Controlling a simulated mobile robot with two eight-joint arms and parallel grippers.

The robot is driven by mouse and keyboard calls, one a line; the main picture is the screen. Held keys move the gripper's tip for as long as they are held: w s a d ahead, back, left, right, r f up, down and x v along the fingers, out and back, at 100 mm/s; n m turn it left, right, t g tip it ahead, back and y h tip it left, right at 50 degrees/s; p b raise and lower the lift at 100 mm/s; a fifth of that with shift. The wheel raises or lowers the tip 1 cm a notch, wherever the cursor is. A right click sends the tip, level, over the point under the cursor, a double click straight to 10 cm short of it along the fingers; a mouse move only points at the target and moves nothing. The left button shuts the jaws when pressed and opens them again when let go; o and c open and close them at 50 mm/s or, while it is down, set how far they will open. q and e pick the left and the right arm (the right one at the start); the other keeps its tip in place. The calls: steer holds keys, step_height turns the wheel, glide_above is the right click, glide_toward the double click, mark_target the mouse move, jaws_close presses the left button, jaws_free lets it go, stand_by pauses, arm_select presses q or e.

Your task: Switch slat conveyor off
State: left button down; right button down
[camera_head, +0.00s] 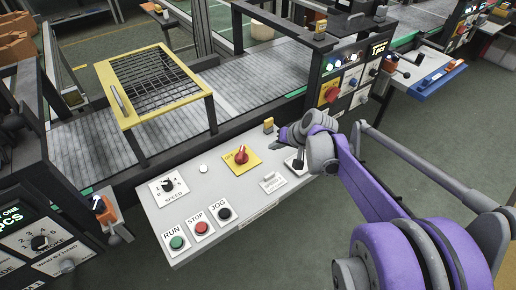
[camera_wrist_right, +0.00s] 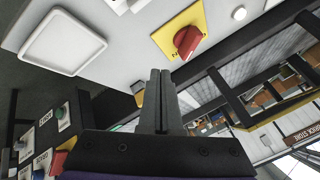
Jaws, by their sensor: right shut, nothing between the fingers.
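The slat conveyor (camera_head: 85,140) runs behind a grey control panel (camera_head: 225,190). On the panel, a red rotary switch (camera_head: 241,156) sits on a yellow plate; it also shows at the top of the right wrist view (camera_wrist_right: 187,42). A green RUN button (camera_head: 177,242), a red STOP button (camera_head: 202,227) and a black JOG button (camera_head: 224,213) line the front left. My right gripper (camera_head: 279,145) is above the panel's right part, right of the red switch and apart from it. In the wrist view its fingers (camera_wrist_right: 160,100) are closed together and empty. My left gripper is out of view.
A speed knob (camera_head: 168,185) and a small white button (camera_head: 203,169) are left of the red switch. A yellow-framed mesh guard (camera_head: 150,82) covers part of the conveyor. A dark control box (camera_head: 350,80) rises behind.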

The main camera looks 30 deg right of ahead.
mark_target(245, 153)
steer(key=x, duration=0.9)
steer(key=shift+w+f+b, duration=0.25)
steer(key=shift+f+b, duration=0.05)
steer(key=shift+b, duration=0.1)
steer(key=shift+w+a, duration=1.3)
steer(key=shift+a, duration=0.25)
